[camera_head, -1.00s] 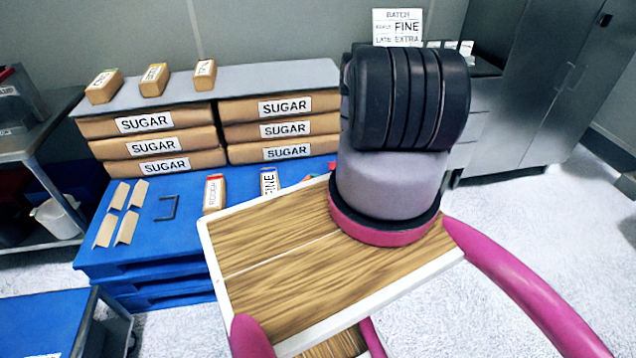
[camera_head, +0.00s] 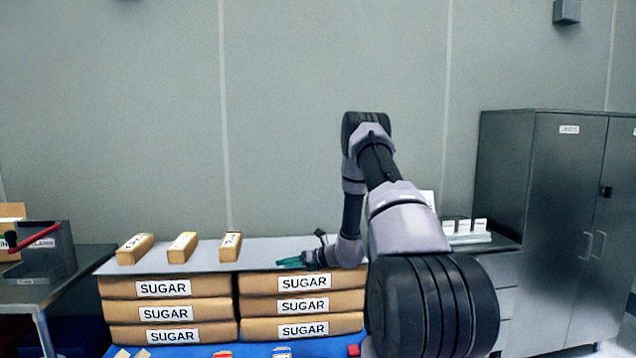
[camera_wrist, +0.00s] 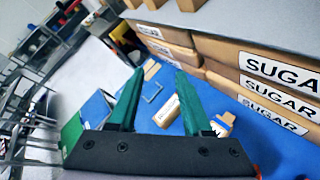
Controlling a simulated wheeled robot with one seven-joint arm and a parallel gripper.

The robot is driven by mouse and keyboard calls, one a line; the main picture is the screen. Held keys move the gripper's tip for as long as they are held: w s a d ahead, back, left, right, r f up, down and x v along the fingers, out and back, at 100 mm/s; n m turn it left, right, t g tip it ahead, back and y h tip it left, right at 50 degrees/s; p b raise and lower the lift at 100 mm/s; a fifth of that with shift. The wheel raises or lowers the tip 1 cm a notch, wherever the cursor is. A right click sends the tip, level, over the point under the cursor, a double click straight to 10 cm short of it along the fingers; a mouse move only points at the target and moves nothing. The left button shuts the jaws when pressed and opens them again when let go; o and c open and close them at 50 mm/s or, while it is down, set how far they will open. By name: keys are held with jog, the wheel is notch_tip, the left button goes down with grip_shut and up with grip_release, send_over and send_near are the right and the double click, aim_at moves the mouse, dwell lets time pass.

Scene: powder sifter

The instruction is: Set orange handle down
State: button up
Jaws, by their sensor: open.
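My gripper (camera_head: 290,262) reaches out in front of the sugar bags, near the edge of the grey shelf in the head view. Its green fingers are apart, with nothing between them in the wrist view (camera_wrist: 159,72). No orange handle can be made out for certain in either view. A red handle (camera_head: 38,235) sits on a grey bin at the far left, well away from my gripper. Beyond the fingers lie a blue surface (camera_wrist: 262,145), a small tan packet (camera_wrist: 167,111) and a thin dark bracket (camera_wrist: 153,92).
Stacked sugar bags (camera_head: 165,312) support a grey shelf (camera_head: 200,258) carrying small tan blocks (camera_head: 183,245). A dark cabinet (camera_head: 560,220) stands at the right. A side table (camera_head: 60,285) is at the left.

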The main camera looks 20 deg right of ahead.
jog(key=s+a+r+n+g, duration=0.25)
jog(key=s+r+n, duration=0.25)
jog(key=r, duration=0.4)
jog(key=s+a+r+n+g, duration=0.1)
jog(key=s+a+r+n, duration=0.35)
jog(key=r, duration=0.35)
jog(key=s+a+r+n+g, duration=0.2)
jog(key=s+a+r+n, duration=0.15)
jog(key=r+n, duration=0.4)
jog(key=s+d+r+n+t+h, duration=0.1)
jog(key=s+r+n+h, duration=0.3)
jog(key=s, duration=0.9)
jog(key=s+d+r+n+t+h, duration=0.2)
jog(key=s+r+n, duration=0.7)
jog(key=s, duration=0.5)
jog(key=shift+d+r+h, duration=0.35)
jog(key=shift+d+h, duration=0.35)
jog(key=shift+h, duration=0.2)
jog(key=shift+a, duration=0.1)
